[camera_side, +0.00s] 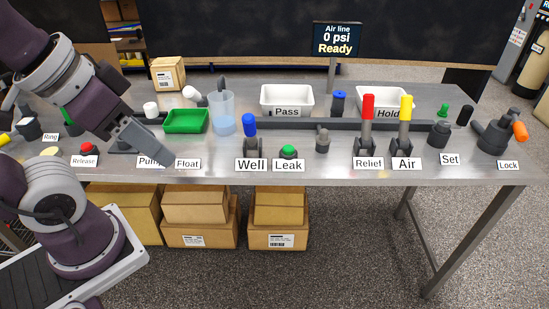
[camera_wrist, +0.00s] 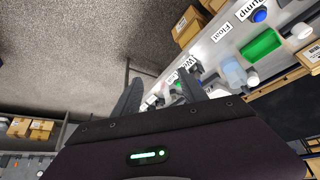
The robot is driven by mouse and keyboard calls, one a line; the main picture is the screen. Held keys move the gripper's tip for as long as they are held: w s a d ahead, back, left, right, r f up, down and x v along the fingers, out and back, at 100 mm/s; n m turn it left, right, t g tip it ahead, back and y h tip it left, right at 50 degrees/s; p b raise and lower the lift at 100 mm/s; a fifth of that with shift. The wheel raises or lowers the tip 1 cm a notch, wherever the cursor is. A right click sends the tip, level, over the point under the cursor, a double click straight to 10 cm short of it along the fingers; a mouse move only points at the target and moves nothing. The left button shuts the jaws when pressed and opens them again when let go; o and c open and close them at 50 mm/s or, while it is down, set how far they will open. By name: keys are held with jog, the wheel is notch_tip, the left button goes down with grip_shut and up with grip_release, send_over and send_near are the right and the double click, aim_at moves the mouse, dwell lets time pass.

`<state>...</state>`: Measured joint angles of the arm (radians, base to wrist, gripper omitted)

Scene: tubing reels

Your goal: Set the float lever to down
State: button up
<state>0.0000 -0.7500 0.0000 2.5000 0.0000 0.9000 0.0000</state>
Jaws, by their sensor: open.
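The Float label (camera_side: 187,163) is on the front edge of the steel table, and it also shows in the wrist view (camera_wrist: 221,32). I cannot make out a lever behind this label in either view. In the side view my gripper (camera_side: 160,155) is in front of that area, over the Pump and Float labels, and hides part of it. Its two fingers are spread apart in the wrist view (camera_wrist: 159,78), with nothing held between them. The lever's position cannot be told.
The green tray (camera_side: 187,121) and a clear beaker (camera_side: 221,116) stand behind the Float label. The blue-capped Well lever (camera_side: 249,125) stands to the right. Farther right are the red Relief lever (camera_side: 368,108) and yellow Air lever (camera_side: 406,108). A sign (camera_side: 337,39) reads 0 psi, Ready.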

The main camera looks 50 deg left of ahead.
dwell(0.4)
jog(key=w+a+r+n+g, duration=0.1)
jog(key=w+a+r+n, duration=0.2)
jog(key=w, duration=0.4)
jog(key=n+g+y, duration=0.2)
jog(key=n+g, duration=0.2)
jog(key=g, duration=0.2)
send_over(192, 93)
jog(key=w+a, duration=0.1)
jog(key=w, duration=0.1)
jog(key=x, duration=0.6)
jog(key=shift+w+d+f, duration=0.35)
jog(key=x, duration=0.6)
jog(key=shift+a+f, duration=0.1)
jog(key=shift+f, duration=0.55)
jog(key=shift+c, duration=0.4)
